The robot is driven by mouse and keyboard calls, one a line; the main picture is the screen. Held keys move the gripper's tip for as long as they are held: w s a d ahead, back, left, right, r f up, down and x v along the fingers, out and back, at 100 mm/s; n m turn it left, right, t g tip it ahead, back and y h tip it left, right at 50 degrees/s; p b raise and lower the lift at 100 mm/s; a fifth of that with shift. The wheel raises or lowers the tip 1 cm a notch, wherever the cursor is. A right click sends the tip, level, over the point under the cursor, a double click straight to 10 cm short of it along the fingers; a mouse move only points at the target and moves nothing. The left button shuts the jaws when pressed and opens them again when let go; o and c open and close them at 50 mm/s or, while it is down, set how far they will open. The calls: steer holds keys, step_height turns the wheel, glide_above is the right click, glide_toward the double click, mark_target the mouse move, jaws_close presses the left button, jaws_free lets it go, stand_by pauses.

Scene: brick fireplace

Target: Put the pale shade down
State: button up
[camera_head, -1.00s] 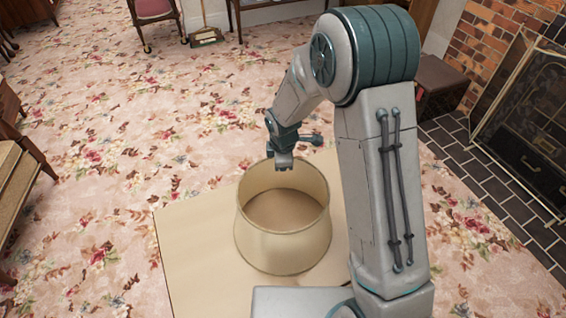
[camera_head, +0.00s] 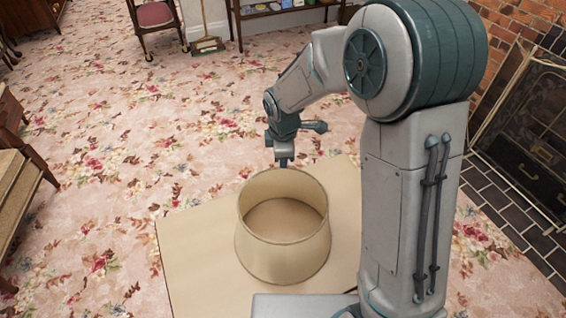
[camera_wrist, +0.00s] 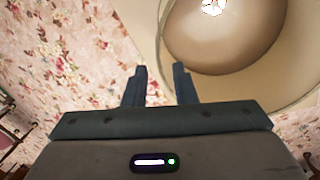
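The pale shade (camera_head: 283,258) is a cream, open-topped drum, wider at its base. It stands upright on a beige flat surface (camera_head: 190,270) in the head view. My gripper (camera_head: 284,165) is just beyond and above its far rim, pointing down. In the wrist view my gripper's two fingers (camera_wrist: 161,76) are apart, with no object visibly held between them. The shade (camera_wrist: 225,70) fills the upper right of that view, beside the fingers, with a bright spot inside its opening. Whether a finger touches the rim cannot be told.
Flowered carpet (camera_head: 110,140) lies open to the left and behind. A fireplace screen (camera_head: 525,125) and dark hearth tiles (camera_head: 500,195) are at the right. A chair (camera_head: 157,20), a broom (camera_head: 207,42) and wooden furniture (camera_head: 20,195) stand farther off.

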steer(key=shift+s+d+r, duration=0.1)
steer(key=shift+s+r, duration=0.1)
steer(key=shift+r, duration=0.85)
steer(key=s+d+r+m, duration=0.5)
steer(key=s+d+m, duration=0.3)
steer(key=s+m, duration=0.1)
steer(key=s+d+r+m, duration=0.4)
steer(key=s+d+m, duration=0.4)
steer(key=s, duration=0.3)
steer(key=shift+r+m, duration=0.35)
steer(key=shift+m, duration=0.55)
step_height(320, 180, up, 15)
steer(key=p, duration=1.3)
steer(key=shift+f+t, duration=0.15)
steer(key=shift+t, duration=0.25)
steer(key=shift+w+a, duration=0.1)
